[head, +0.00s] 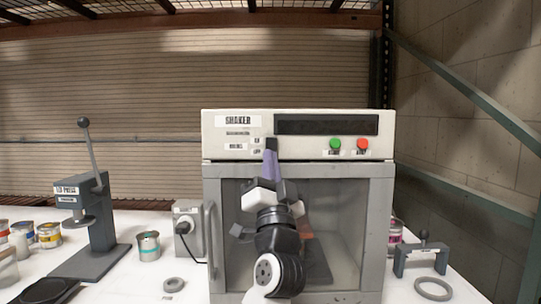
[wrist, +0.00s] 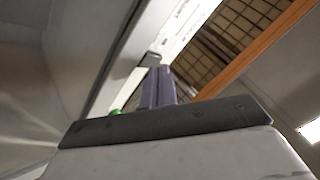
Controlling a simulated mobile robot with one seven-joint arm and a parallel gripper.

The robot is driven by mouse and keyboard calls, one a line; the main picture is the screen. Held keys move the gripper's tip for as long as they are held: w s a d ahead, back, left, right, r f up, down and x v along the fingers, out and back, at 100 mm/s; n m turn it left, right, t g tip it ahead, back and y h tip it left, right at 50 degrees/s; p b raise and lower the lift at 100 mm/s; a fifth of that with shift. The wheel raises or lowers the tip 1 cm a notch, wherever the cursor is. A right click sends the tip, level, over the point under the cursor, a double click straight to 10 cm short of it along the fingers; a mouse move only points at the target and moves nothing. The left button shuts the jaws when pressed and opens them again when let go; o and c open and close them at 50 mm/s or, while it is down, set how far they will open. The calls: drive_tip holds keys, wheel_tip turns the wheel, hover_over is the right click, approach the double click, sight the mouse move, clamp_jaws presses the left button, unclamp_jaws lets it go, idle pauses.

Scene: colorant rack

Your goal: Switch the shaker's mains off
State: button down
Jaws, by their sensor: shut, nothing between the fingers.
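The shaker (head: 300,152) is a pale cabinet with a control panel across its top and a grey-framed glass door (head: 340,225) below, which is shut. Small labels sit at the panel's left, with a dark upright part beside them (head: 271,143) that looks like the mains switch; its position cannot be told. My gripper (head: 270,158) has purple fingers, shut together and empty, pointing up just below this part. In the wrist view the fingertips (wrist: 156,75) are close to a grey piece on the panel edge (wrist: 150,60). I cannot tell whether they touch.
A green button (head: 335,144) and a red button (head: 362,144) sit right of my gripper, under a dark display (head: 327,125). The door handle (head: 210,240) is at left. A plugged socket box (head: 188,222), lid press (head: 98,225) and cans stand left; a grey stand (head: 421,256) stands right.

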drive_tip(key=shift+w, duration=0.35)
drive_tip(key=shift+w, duration=0.3)
idle(0.4)
drive_tip(key=shift+s, duration=0.15)
drive_tip(key=shift+s, duration=0.6)
drive_tip(key=s, duration=0.5)
idle(0.5)
